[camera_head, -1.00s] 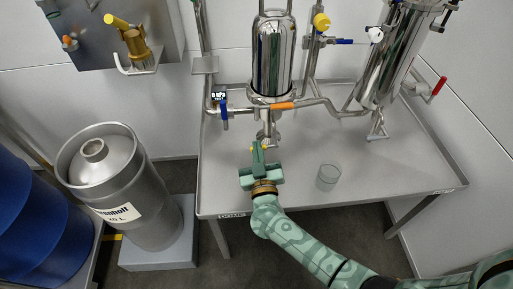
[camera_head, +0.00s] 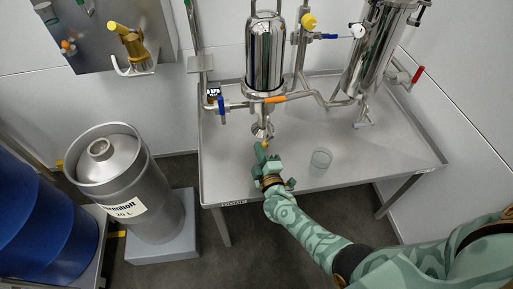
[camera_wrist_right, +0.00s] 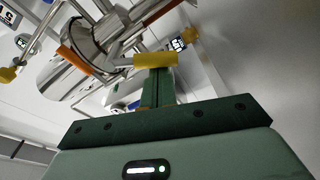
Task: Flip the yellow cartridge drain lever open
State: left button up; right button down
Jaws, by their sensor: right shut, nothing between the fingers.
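The steel cartridge housing (camera_head: 265,55) stands over the steel table, with a drain fitting (camera_head: 262,128) below it. The yellow drain lever (camera_head: 265,144) is a small spot under that fitting in the head view. In the right wrist view the yellow lever (camera_wrist_right: 141,60) lies crosswise at the fingertips. My right gripper (camera_head: 260,150) is shut and empty, with its tips right at the lever. It also shows in the wrist view (camera_wrist_right: 156,72). I cannot tell whether the tips touch the lever. My left gripper is out of view.
A blue-handled valve (camera_head: 221,105) and an orange-marked pipe (camera_head: 275,99) run near the housing. A steel keg (camera_head: 120,175) stands at the left. The right tabletop is mostly clear.

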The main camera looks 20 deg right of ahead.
jog(key=shift+d+f, duration=0.15)
jog(key=shift+d, duration=0.1)
jog(key=shift+s+d+f+n+g, duration=0.15)
jog(key=shift+d+n, duration=0.15)
jog(key=shift+n, duration=0.45)
jog(key=shift+d+f+n+g, duration=0.1)
jog(key=shift+d+f+n, duration=0.15)
jog(key=shift+n, duration=0.45)
jog(key=shift+s+d+f+n+g, duration=0.1)
jog(key=shift+d+n, duration=0.2)
jog(key=shift+n, duration=0.45)
